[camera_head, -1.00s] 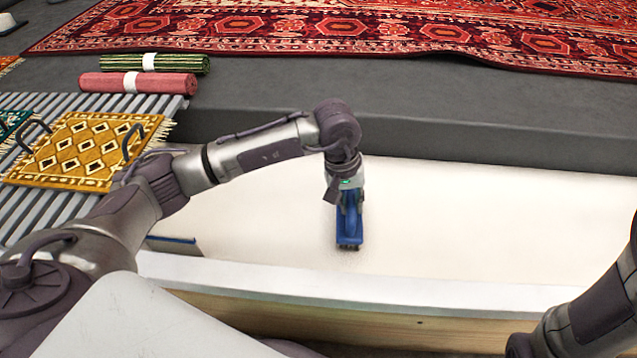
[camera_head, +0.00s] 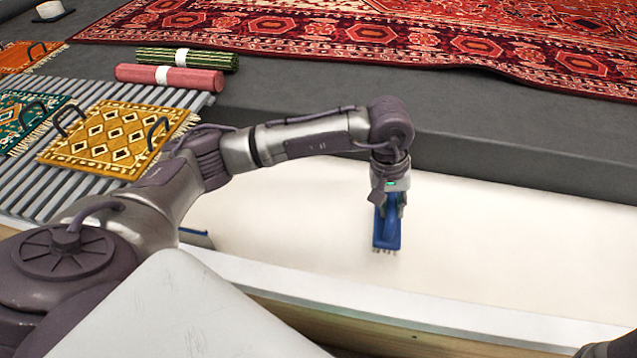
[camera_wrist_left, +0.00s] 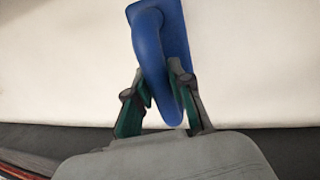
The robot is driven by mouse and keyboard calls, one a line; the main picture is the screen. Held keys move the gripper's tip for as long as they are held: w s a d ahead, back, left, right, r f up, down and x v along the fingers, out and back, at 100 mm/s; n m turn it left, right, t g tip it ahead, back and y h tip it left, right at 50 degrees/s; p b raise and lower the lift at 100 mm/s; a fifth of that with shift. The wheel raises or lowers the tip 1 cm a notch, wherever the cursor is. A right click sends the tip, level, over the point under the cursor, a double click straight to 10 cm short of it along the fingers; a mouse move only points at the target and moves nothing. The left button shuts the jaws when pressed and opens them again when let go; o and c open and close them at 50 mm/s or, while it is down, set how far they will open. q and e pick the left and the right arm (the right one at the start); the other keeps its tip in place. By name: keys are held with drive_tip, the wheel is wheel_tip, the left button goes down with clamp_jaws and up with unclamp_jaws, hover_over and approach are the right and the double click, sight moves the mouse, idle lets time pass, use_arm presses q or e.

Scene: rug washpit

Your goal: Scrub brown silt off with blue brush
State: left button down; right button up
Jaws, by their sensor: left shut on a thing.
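My left gripper (camera_head: 390,200) is shut on the handle of the blue brush (camera_head: 388,238), over the pale floor of the washpit (camera_head: 480,235). Short bristles show under the brush's near edge; whether they touch the floor I cannot tell. In the left wrist view the two fingers (camera_wrist_left: 160,92) sit either side of the blue looped handle, and the brush (camera_wrist_left: 178,25) extends away over the pale surface. I see no clear brown silt; the brush and arm hide some floor. My right gripper is out of view.
A pale rim (camera_head: 330,290) runs along the pit's near side, with a dark step (camera_head: 520,165) behind. A blue-edged item (camera_head: 196,236) lies at the pit's left. Left are a slatted rack with a yellow rug (camera_head: 115,140) and rolled rugs (camera_head: 170,76). The floor right of the brush is clear.

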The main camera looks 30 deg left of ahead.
use_arm(q)
drive_tip(key=shift+r+p, duration=1.3)
drive_tip(key=shift+r, duration=1.05)
